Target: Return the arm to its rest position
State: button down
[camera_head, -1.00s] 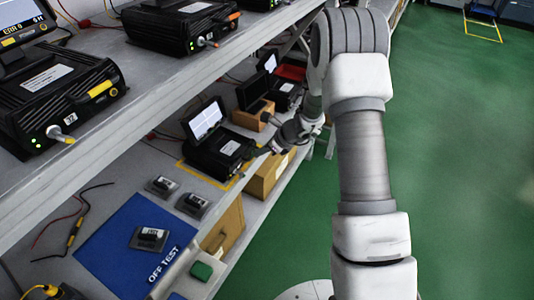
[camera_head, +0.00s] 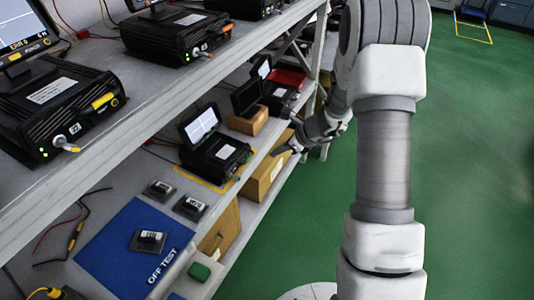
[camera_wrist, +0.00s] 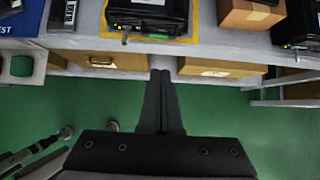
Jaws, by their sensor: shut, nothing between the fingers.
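My arm stretches along the right side of the head view, over the green floor. My gripper (camera_head: 282,151) is small there, at the front edge of the lower shelf, close to a black unit with a raised screen (camera_head: 214,148). In the wrist view my gripper (camera_wrist: 161,74) points at the shelf edge with its two dark fingers together and nothing between them. The black unit (camera_wrist: 148,14) shows beyond the fingertips, apart from them, inside a yellow outline.
The lower shelf (camera_head: 128,179) holds a blue OFF TEST mat (camera_head: 110,255), small modules (camera_head: 191,207) and a cardboard box (camera_head: 247,121). More boxes (camera_head: 266,178) stand below it. The upper shelf (camera_head: 150,92) carries several black units. The green floor (camera_head: 480,170) at right is clear.

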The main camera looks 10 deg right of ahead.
jog(key=shift+v, duration=1.65)
jog(key=s+a+r+n+p, duration=0.2)
jog(key=s+r+n, duration=0.2)
jog(key=r, duration=0.4)
jog(key=s+a+r+n+g+h+p, duration=0.1)
jog(key=s+a+r+n+p, duration=0.1)
jog(key=s+r+n, duration=0.45)
jog(key=s+a+r+n+p, duration=0.2)
jog(key=r+n, duration=0.1)
jog(key=r, duration=0.6)
jog(key=s+d+r+n+h+p, duration=0.2)
jog(key=s+r+n+p, duration=0.1)
jog(key=s+r+n, duration=0.3)
jog(key=s+d+r+n+t+h+p, duration=0.1)
jog(key=s+d+r+n+h+p, duration=0.1)
jog(key=s+r+n, duration=0.4)
jog(key=s+h+p, duration=0.1)
jog(key=s, duration=0.3)
jog(key=shift+d+r+t, duration=0.2)
jog(key=shift+r+t, duration=0.1)
jog(key=shift+r, duration=0.1)
